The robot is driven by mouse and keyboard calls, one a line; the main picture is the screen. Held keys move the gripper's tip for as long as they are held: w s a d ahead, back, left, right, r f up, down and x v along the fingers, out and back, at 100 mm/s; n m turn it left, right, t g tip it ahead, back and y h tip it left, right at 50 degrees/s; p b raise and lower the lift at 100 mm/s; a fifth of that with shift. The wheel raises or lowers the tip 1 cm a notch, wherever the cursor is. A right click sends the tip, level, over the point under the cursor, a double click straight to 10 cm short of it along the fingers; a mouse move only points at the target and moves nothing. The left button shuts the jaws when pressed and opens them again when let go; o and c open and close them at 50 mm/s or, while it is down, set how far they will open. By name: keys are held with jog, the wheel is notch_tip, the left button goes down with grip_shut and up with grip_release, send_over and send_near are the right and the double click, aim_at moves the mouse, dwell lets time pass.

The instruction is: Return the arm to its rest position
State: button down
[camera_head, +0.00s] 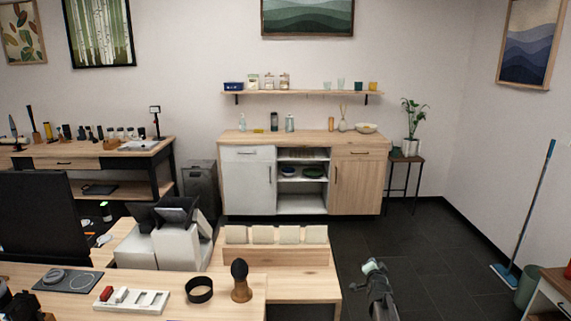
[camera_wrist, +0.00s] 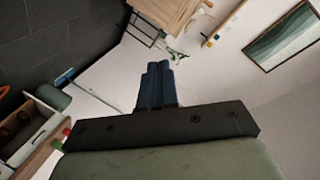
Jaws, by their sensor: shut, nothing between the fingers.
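My gripper (camera_wrist: 158,66) shows in the wrist view. Its two dark blue fingers lie side by side, pressed together, with nothing between them. They extend from a black bar on an olive-green body. The fingertips point into open room space, apart from any object. In the head view, part of my arm (camera_head: 378,290) stands at the bottom, right of the wooden tables; the fingers are not clear there.
A low wooden table (camera_head: 300,293) and front counter (camera_head: 230,285) stand left of my arm. A wooden cabinet (camera_head: 357,185) is at the back wall. A blue broom (camera_head: 530,205) and green bin (camera_head: 527,287) are at right. Dark floor (camera_head: 430,255) around my arm is clear.

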jog(key=s+a+f+n+g+y, duration=0.25)
jog(key=s+a+f+g, duration=0.3)
jog(key=s+f, duration=0.85)
jog(key=s+a+f+n+g+y, duration=0.1)
jog(key=s+a+f+n+g, duration=0.5)
jog(key=s+f, duration=0.8)
jog(key=s+a+f+n+g, duration=0.1)
jog(key=s+f+g, duration=0.1)
jog(key=s, duration=1)
jog(key=s+a+f+n+g, duration=0.1)
jog(key=s+g, duration=0.4)
jog(key=s, duration=0.8)
jog(key=s+a+f+n+g, duration=0.1)
jog(key=s+a+f+g, duration=0.2)
jog(key=s, duration=1)
jog(key=shift+s+a+f, duration=0.15)
jog(key=shift+f, duration=0.15)
